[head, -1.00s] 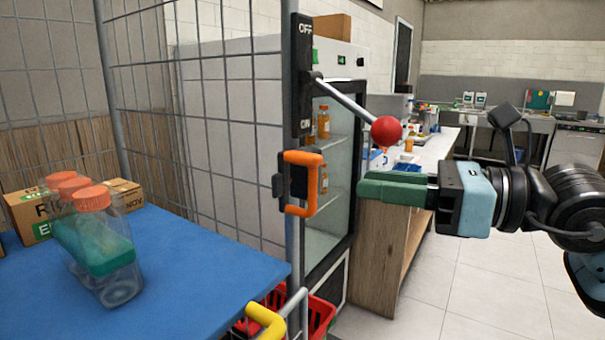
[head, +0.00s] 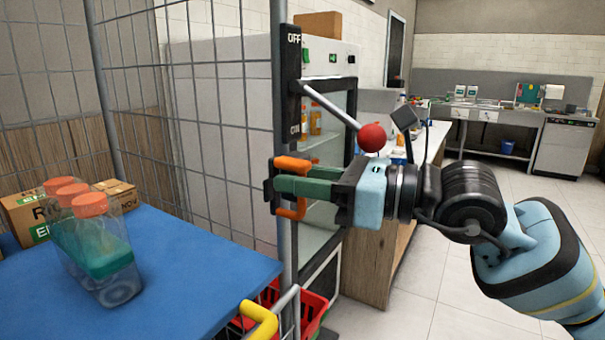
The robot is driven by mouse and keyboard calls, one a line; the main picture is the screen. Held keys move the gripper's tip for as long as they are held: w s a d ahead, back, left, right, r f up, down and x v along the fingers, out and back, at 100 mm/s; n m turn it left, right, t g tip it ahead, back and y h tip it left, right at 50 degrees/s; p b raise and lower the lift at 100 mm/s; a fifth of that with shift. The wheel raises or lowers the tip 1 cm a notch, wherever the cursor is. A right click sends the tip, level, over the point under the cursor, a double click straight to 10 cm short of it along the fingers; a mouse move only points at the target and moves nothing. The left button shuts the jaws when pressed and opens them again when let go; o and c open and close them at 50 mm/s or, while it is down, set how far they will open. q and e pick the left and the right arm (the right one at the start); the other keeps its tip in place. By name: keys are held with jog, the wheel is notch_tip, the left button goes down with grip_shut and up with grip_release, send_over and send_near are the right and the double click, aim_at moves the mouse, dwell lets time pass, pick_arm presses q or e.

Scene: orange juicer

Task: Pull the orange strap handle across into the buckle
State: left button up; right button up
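The orange strap handle (head: 292,211) is at the grey post in the head view, upright, with its top and bottom ends showing. A black block (head: 268,196) sits beside it on the left; I cannot tell whether it is the buckle. No strap stretched across shows. My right gripper (head: 283,186) reaches in from the right, its green fingers level and overlapping the middle of the handle. The fingers hide the handle's upright bar. I cannot tell whether they are closed on it. My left gripper is not in view.
A lever with a red ball (head: 372,137) projects from the OFF/ON panel (head: 290,85) just above my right gripper. A wire mesh cage stands left. Bottles (head: 110,255) stand on the blue table (head: 200,270). A red basket (head: 312,308) is below. Tiled floor is open at right.

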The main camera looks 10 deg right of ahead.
jog(key=shift+a, duration=0.1)
grip_shut()
jog(key=shift+a+f, duration=0.1)
dwell(0.4)
